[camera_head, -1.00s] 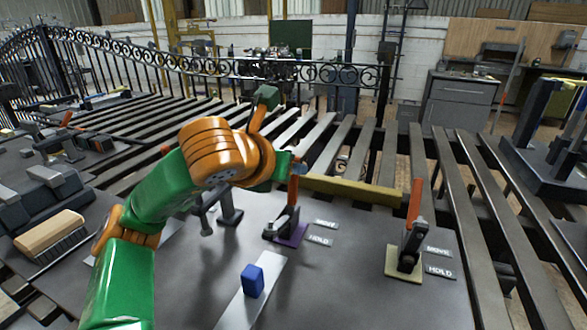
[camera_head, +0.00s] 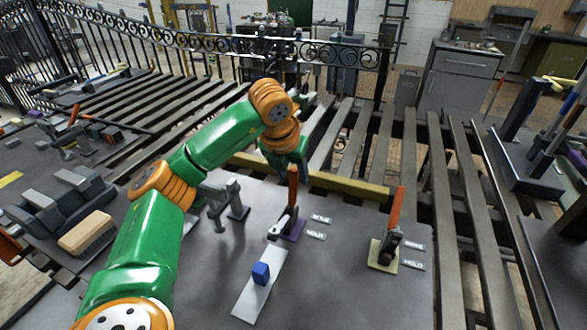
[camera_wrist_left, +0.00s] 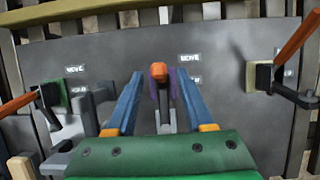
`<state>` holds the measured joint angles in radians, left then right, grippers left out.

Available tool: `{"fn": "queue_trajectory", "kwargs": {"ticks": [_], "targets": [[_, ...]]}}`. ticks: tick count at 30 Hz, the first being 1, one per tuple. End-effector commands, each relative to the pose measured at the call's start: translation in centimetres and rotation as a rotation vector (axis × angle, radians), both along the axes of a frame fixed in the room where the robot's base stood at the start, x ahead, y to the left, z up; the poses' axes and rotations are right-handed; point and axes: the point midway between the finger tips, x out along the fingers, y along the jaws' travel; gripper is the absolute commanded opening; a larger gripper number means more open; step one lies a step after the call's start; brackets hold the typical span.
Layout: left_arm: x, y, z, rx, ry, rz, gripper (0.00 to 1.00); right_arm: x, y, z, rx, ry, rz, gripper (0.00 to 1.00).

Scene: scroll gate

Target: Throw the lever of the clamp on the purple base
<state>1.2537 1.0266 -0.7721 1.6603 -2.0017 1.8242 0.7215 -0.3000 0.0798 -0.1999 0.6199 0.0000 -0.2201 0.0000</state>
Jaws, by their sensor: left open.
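The clamp on the purple base (camera_head: 295,229) stands on the grey plate, its orange lever (camera_head: 293,188) roughly upright. In the left wrist view the lever's end (camera_wrist_left: 159,72) points toward the camera, with parts of the purple base (camera_wrist_left: 152,90) behind it. My left gripper (camera_wrist_left: 159,76) is open, its two blue fingers on either side of the lever end, with a gap showing on each side. In the head view the left gripper (camera_head: 296,160) is just above the lever, its fingers mostly hidden. My right gripper is out of view.
A clamp on a yellowish base (camera_head: 383,262) with an upright orange lever stands to the right. A blue block (camera_head: 261,272) sits on a pale strip (camera_head: 245,305) in front. A yellow bar (camera_head: 345,186) runs behind. MOVE and HOLD labels (camera_head: 315,235) lie beside the purple base.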

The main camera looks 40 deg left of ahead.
Motion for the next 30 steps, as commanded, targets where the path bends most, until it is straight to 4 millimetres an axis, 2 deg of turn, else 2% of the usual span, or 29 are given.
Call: {"fn": "queue_trajectory", "kwargs": {"ticks": [5,12,14,18,30], "targets": [[0.8,0.3,-2.0,0.001,0.000,0.001,0.53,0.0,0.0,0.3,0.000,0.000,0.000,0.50],[0.9,0.3,-2.3,0.001,-0.004,0.001,0.53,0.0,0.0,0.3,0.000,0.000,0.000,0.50],[0.9,0.3,-2.3,0.001,-0.004,0.001,0.39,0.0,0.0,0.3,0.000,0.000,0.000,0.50],[0.9,0.3,-2.3,0.001,-0.004,0.001,0.01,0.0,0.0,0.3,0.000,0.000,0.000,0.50],[0.9,0.3,-2.2,0.001,-0.005,0.002,0.00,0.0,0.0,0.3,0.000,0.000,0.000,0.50]]}}
